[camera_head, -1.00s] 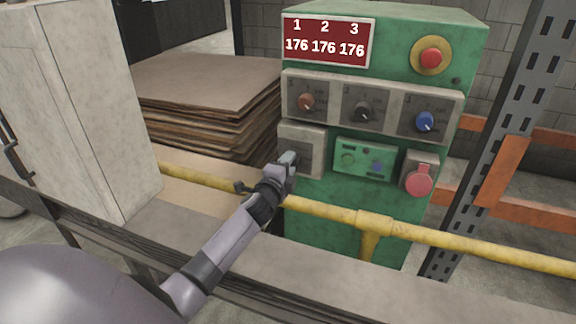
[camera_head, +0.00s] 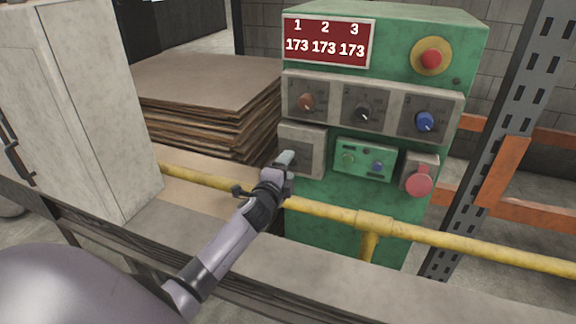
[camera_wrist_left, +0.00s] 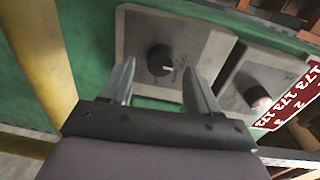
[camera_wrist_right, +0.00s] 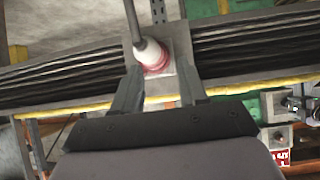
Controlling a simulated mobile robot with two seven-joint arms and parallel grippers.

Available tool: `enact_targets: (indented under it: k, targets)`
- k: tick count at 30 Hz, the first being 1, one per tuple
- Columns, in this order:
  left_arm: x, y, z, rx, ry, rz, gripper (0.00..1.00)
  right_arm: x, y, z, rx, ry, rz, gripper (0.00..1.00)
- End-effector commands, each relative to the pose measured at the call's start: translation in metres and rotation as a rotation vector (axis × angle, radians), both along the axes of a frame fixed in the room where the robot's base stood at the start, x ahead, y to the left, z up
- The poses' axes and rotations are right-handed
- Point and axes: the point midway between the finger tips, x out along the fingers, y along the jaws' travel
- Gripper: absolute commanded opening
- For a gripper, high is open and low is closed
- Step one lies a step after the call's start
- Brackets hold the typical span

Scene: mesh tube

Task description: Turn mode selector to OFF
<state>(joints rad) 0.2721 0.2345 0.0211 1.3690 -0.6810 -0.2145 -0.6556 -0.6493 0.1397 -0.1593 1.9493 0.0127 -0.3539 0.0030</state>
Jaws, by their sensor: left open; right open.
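The mode selector seems to be the black round knob (camera_wrist_left: 158,62) with a white pointer mark, on a pale grey plate (camera_wrist_left: 135,30) in the left wrist view. The lettering beside it is too small to read. In the head view, its plate (camera_head: 297,138) sits low on the left of the green cabinet's front; the knob is hidden there. My left gripper (camera_head: 287,159) is in front of this plate. Its fingers (camera_wrist_left: 162,70) are apart, one on each side of the knob in the picture; I cannot tell whether they touch it. My right gripper (camera_wrist_right: 160,72) is open.
The green cabinet (camera_head: 340,215) bears a red display (camera_head: 328,40) reading 173 three times, three knobs, a red button (camera_head: 431,58) and a red round part (camera_head: 418,183). A yellow rail (camera_head: 440,236) crosses in front. A grey locker (camera_head: 75,110) stands left.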

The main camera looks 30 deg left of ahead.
Motion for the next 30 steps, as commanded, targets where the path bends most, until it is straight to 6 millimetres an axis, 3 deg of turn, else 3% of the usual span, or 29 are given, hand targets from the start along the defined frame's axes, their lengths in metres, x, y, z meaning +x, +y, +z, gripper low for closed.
enact_targets:
  k: [13, 30]
  targets:
    - [-0.050, -0.012, 0.002, -0.001, 0.002, 0.000, 0.61, 0.000, 0.000, 0.005, 0.000, 0.000, 0.000, 0.43]
    - [-0.055, -0.013, 0.003, -0.001, 0.001, 0.000, 0.61, 0.000, 0.000, 0.005, -0.001, 0.000, 0.001, 0.43]
